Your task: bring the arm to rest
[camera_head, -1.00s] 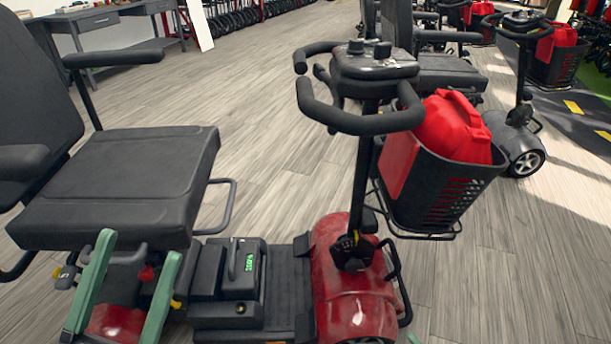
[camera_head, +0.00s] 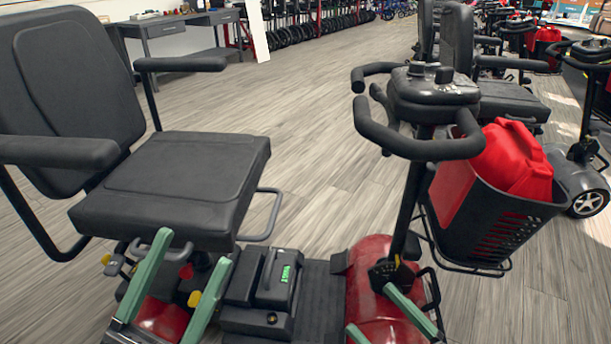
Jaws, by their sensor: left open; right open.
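My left gripper (camera_head: 193,249) shows at the lower left as two green fingers spread apart, with nothing between them. It is in front of the scooter seat's base, below the black seat (camera_head: 175,185). My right gripper (camera_head: 371,308) shows at the bottom, its two green fingers apart and empty. It appears over the red front body (camera_head: 375,260) of the scooter; whether it touches is not clear. The rest of both arms is out of view. A black battery box (camera_head: 268,277) with a green display sits on the scooter's floor between the grippers.
The scooter's handlebar (camera_head: 420,110) and black basket (camera_head: 490,225) with a red container (camera_head: 515,160) rise at the right. More scooters stand behind at the right. A grey desk (camera_head: 180,25) is at the back left. Wooden floor (camera_head: 310,150) lies open in the middle.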

